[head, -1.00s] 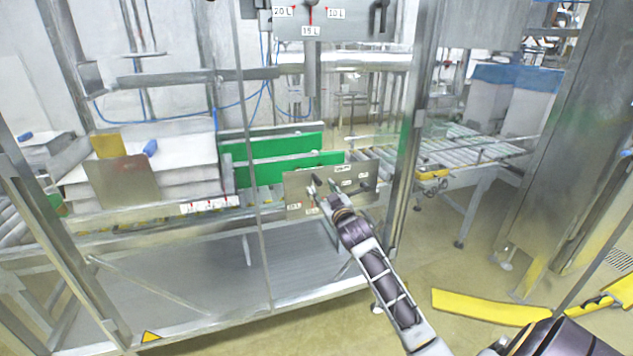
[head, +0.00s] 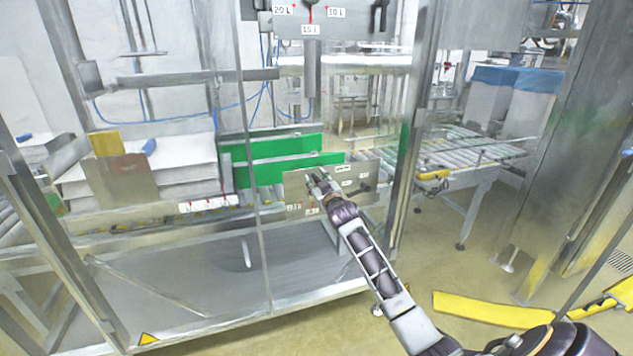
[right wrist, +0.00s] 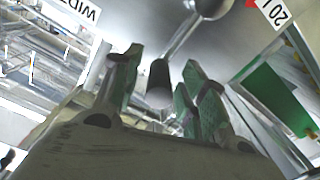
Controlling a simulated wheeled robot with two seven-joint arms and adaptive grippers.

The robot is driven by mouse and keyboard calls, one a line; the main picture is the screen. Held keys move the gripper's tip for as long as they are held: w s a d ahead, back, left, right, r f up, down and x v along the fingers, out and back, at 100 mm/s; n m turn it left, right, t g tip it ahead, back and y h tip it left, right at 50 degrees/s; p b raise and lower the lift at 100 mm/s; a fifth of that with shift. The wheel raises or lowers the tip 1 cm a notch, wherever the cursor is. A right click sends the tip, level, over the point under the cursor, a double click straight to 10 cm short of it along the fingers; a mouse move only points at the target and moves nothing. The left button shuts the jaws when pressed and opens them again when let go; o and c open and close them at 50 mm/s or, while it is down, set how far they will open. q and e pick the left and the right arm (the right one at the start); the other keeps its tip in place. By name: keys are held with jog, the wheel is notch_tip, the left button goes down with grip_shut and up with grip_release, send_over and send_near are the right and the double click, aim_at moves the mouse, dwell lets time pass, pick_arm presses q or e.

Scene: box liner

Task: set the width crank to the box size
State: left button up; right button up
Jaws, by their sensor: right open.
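The width crank sits on a metal panel (head: 355,178) with small white size labels, in the middle of the head view. In the right wrist view the crank's arm (right wrist: 183,38) runs from a round hub (right wrist: 212,6) to a dark grip (right wrist: 160,82). A "20 L" label (right wrist: 272,12) and a partly cut-off "WID..." label (right wrist: 80,10) flank it. My right gripper (head: 316,178) is at the panel's left part. In the right wrist view its green-padded fingers (right wrist: 160,95) are apart, with the crank grip between them; contact cannot be told. My left gripper is out of view.
An upper panel (head: 345,22) carries 20 L, 15 L and 10 L labels. Green guide plates (head: 285,150) stand behind the crank panel. A clear guard with metal posts (head: 407,150) surrounds the machine. A roller conveyor (head: 465,150) lies to the right.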

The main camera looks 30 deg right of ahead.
jog(key=shift+w+d, duration=0.15)
jog(key=shift+w, duration=0.35)
grip_shut()
